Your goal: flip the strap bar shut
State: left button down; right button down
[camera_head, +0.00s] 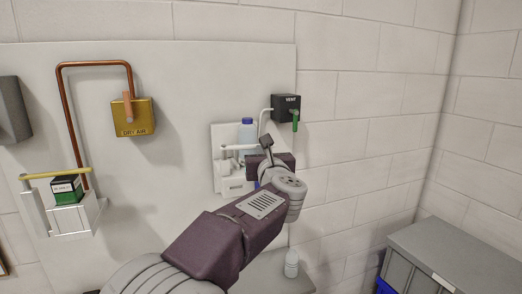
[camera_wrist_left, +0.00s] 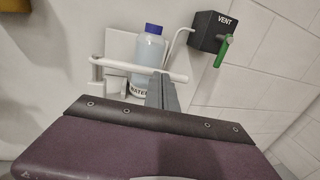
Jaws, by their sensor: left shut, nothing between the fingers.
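A white strap bar (camera_wrist_left: 130,67) runs sideways across the front of a blue-capped bottle (camera_wrist_left: 150,48) in a white wall holder (camera_wrist_left: 113,82). Its left end is at an upright post; its right end shows just past my fingers. In the head view the bar (camera_head: 238,147) and bottle (camera_head: 247,130) show beyond my left arm. My left gripper (camera_head: 266,143) is shut and empty. In the left wrist view its fingers (camera_wrist_left: 161,88) overlap the bar near its right end; I cannot tell whether they touch it. The bottle's label is partly hidden. My right gripper is not in view.
A black VENT box (camera_head: 286,107) with a green lever is right of the holder. Further left are a yellow DRY AIR box (camera_head: 133,117), a copper pipe (camera_head: 68,110), and a shelf (camera_head: 72,219) with a green box and yellow bar. A grey cabinet (camera_head: 455,257) stands lower right.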

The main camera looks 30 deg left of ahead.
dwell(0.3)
pick_arm(q)
jog(key=shift+w+a+f+b, duration=0.15)
jog(key=shift+w+b, duration=0.1)
jog(key=shift+b, duration=0.2)
jog(key=shift+w+a+b, duration=0.15)
jog(key=shift+w+b, duration=0.15)
jog(key=shift+w, duration=0.1)
jog(key=shift+w+a+r, duration=0.1)
jog(key=shift+w+r, duration=0.1)
jog(key=shift+w, duration=0.15)
jog(key=shift+f, duration=0.15)
